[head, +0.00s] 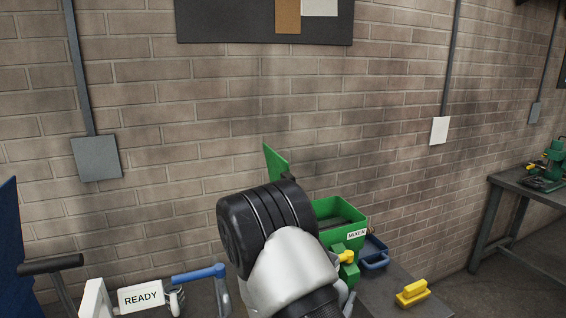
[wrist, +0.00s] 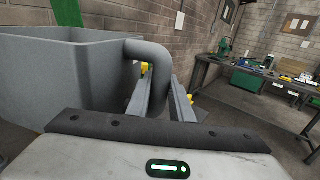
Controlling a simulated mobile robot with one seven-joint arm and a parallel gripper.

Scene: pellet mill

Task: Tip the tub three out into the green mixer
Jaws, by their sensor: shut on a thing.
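A grey tub (wrist: 70,80) with a thick curved handle (wrist: 152,62) fills the left of the wrist view. My gripper (wrist: 163,92) is shut on this handle. No number shows on the tub, and its inside is mostly hidden. The green mixer (head: 340,212) with its "MIXER" label stands on the bench in the head view, open at the top. A raised green panel (head: 275,161) stands at its left. My arm covers part of the mixer. In the head view my arm hides the gripper and the tub.
A dark blue container (head: 374,254) with a handle stands right of the mixer. A "READY" sign (head: 140,297) and a blue lever (head: 198,272) are at lower left. Another bench (head: 520,192) stands at right.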

